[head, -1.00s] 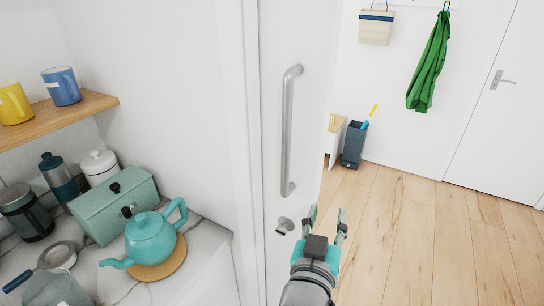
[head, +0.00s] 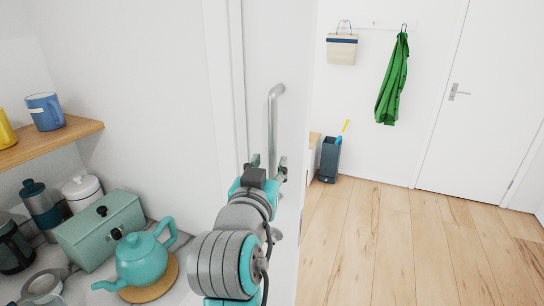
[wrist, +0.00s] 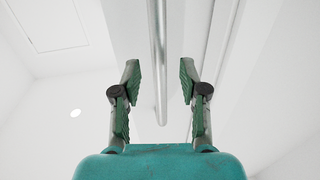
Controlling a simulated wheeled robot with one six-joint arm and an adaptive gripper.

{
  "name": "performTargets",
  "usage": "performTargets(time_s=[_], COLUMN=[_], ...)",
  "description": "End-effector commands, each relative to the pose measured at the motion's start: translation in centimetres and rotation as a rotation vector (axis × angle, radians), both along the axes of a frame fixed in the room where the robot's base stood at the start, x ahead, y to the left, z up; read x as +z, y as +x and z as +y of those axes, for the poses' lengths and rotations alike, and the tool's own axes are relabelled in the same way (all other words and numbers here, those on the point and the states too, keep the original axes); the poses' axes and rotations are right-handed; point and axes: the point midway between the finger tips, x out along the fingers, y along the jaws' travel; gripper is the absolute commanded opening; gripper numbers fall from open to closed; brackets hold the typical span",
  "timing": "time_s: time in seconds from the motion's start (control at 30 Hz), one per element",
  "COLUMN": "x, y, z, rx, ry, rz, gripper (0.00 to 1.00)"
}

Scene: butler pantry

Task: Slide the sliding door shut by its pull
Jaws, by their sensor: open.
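The white sliding door (head: 290,60) stands in the middle of the head view, beside a white frame. Its pull, a grey vertical bar (head: 273,115), is on the door face, and my gripper hides its lower part. My gripper (head: 268,163) is open, pointing up at the lower stretch of the pull. In the wrist view, the pull (wrist: 158,40) runs down between the two open fingers (wrist: 159,75) in the picture, and its lower end shows there. Neither finger visibly touches it. I cannot tell how far the bar is between them in depth.
At left, a counter holds a teal teapot (head: 143,260) on a wooden trivet, a green box (head: 100,232) and jars, below a shelf (head: 50,140) with mugs. Open wooden floor (head: 380,240) lies at right, with a dark bin (head: 329,160) by the wall.

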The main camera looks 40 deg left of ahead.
Motion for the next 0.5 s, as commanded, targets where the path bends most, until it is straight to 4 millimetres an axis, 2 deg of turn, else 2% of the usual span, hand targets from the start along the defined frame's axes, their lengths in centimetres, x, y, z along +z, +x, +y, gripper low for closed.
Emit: performTargets(time_s=[0.03,0.2,0.5], x=[0.0,0.0,0.0], y=[0.9,2.7,3.7], z=[0.3,1.2,1.6], rx=[-0.002,0.0,0.0], ry=[0.0,0.0,0.001], rz=[0.001,0.001,0.0], gripper=[0.43,0.43,0.43])
